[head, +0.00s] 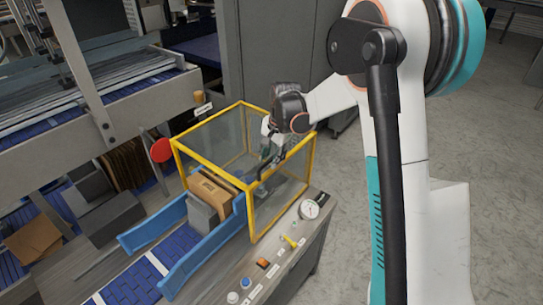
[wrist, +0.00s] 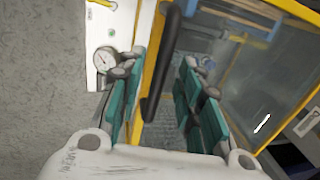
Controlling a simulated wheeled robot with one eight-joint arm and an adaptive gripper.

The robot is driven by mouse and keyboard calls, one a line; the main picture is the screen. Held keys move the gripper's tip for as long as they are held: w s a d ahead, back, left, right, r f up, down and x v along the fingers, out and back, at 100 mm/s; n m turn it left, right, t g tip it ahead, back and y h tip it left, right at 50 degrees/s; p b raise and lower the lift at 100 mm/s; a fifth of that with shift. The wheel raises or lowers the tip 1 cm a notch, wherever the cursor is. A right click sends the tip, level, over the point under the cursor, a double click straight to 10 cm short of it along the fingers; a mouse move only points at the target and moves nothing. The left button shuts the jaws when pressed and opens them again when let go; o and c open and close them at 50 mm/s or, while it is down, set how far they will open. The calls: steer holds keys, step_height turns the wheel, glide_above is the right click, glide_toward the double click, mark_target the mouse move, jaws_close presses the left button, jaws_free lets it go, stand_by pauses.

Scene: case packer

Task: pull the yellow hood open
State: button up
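The yellow hood (head: 249,215) is a box of yellow frame bars and clear panels over the end of the conveyor, and it looks closed. Its yellow edge also shows in the wrist view (wrist: 292,9). A black bar handle (wrist: 160,75) runs along the hood's near side. My gripper (head: 268,145) is at the handle side of the hood. In the wrist view my gripper (wrist: 160,68) is open, with one green-padded finger on each side of the handle. I cannot tell whether either finger touches it.
A brown carton (head: 214,190) sits partly under the hood, between blue side guides (head: 205,248). A round gauge (head: 309,209) and several buttons line the machine's front panel. A red disc (head: 162,150) stands left of the hood. Grey floor (head: 365,250) is clear at right.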

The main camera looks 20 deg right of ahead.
jaws_close()
steer(key=shift+a, duration=0.1)
